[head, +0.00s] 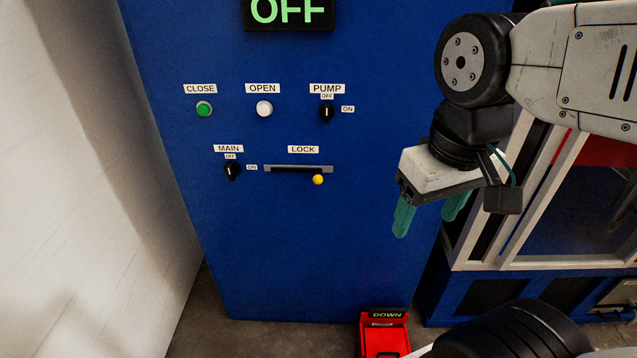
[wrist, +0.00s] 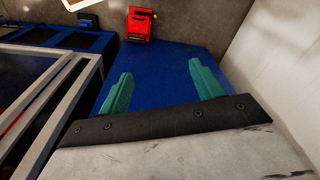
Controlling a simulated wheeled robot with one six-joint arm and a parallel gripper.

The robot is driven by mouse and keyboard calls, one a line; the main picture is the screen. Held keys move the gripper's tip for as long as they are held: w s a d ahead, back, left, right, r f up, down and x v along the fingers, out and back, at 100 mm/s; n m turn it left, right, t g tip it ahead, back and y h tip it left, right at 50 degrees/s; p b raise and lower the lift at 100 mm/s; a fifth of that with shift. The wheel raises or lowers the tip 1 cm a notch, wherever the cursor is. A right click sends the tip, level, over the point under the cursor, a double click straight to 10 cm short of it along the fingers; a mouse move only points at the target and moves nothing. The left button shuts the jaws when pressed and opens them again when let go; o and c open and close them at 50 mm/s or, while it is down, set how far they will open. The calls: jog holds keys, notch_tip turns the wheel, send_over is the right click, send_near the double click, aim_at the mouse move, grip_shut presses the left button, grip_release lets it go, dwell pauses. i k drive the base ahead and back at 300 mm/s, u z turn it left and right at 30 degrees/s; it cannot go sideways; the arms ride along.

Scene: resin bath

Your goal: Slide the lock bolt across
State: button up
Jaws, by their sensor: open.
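The lock bolt is a dark horizontal slide (head: 290,168) under the LOCK label on the blue cabinet front in the head view. Its yellow knob (head: 318,179) sits toward the right end of the slot. My gripper (head: 430,220) is to the right of the knob and a little lower, clear of it. Its green fingers point down, apart and empty. In the wrist view the two fingers (wrist: 160,88) show spread, with the blue cabinet behind them. The lock does not show in the wrist view.
The blue cabinet (head: 290,255) also carries a green CLOSE button (head: 204,108), a white OPEN button (head: 264,108), a PUMP switch (head: 327,112) and a MAIN switch (head: 233,170). A red pedal box (head: 385,338) stands on the floor. A pale wall (head: 80,180) borders the left; a framed machine stands right.

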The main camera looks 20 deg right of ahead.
aim_at(317, 179)
jog(key=u, duration=0.05)
jog(key=k, duration=1.15)
jog(key=z, duration=0.75)
jog(key=i, duration=1.55)
jog(key=u, duration=0.6)
